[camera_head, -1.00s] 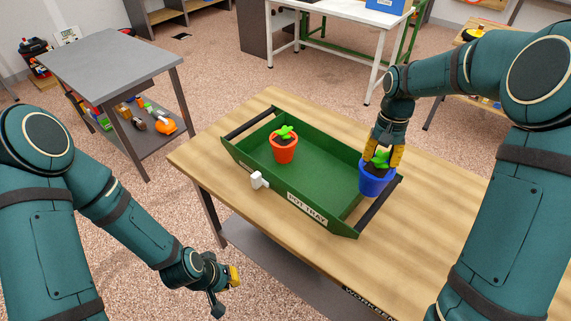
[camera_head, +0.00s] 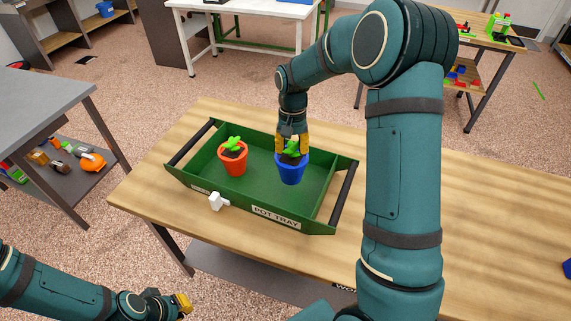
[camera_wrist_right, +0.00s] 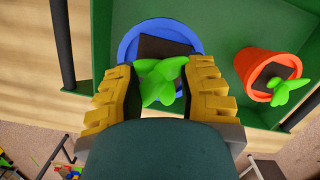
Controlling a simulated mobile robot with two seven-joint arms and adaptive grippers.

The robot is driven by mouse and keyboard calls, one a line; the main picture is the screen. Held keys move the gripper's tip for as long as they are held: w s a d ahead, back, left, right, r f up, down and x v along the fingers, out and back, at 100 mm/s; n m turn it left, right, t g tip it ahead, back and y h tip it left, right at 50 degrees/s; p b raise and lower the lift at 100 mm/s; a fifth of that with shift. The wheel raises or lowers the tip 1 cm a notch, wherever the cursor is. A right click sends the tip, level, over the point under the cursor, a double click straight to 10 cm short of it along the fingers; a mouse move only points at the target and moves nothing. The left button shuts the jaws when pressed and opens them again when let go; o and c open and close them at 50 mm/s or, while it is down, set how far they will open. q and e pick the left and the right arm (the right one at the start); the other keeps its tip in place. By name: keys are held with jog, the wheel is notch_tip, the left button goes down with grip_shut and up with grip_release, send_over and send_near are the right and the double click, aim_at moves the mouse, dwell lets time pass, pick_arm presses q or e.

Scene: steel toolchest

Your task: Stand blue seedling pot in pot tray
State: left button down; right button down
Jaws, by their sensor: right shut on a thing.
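The blue seedling pot (camera_head: 292,174) with its green seedling is over the right half of the green pot tray's (camera_head: 322,226) floor, upright. I cannot tell whether its base touches the floor. My right gripper (camera_head: 292,143) is above it, shut on it. In the right wrist view, the gripper's yellow fingers (camera_wrist_right: 160,92) stand either side of the seedling, at the blue pot's rim (camera_wrist_right: 128,46). An orange pot (camera_head: 233,162) with a seedling stands in the tray to the left; it also shows in that wrist view (camera_wrist_right: 262,66). My left gripper (camera_head: 183,303) is low at left, away from the tray; its opening is unclear.
The tray rests on a wooden workbench (camera_head: 480,220) and has dark end handles (camera_head: 344,192). A small white object (camera_head: 217,201) is at the tray's front side. A blue item (camera_head: 567,268) shows at the right edge. The bench right of my right arm is mostly clear.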

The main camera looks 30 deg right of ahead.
aim_at(291, 162)
notch_tip(291, 162, down, 6)
jog(key=shift+w+r+b, duration=0.1)
jog(key=shift+r+b, duration=0.1)
jog(key=shift+b, duration=0.25)
jog(key=shift+r, duration=0.1)
jog(key=c, duration=0.6)
grip_release()
jog(key=shift+c, duration=0.2)
jog(key=r, duration=0.4)
jog(key=w+r+p, duration=0.1)
jog(key=r, duration=0.3)
jog(key=d+r+p, duration=0.1)
jog(key=r, duration=0.3)
jog(key=shift+w, duration=0.2)
jog(key=shift+a+f, duration=0.1)
jog(key=shift+f, duration=0.05)
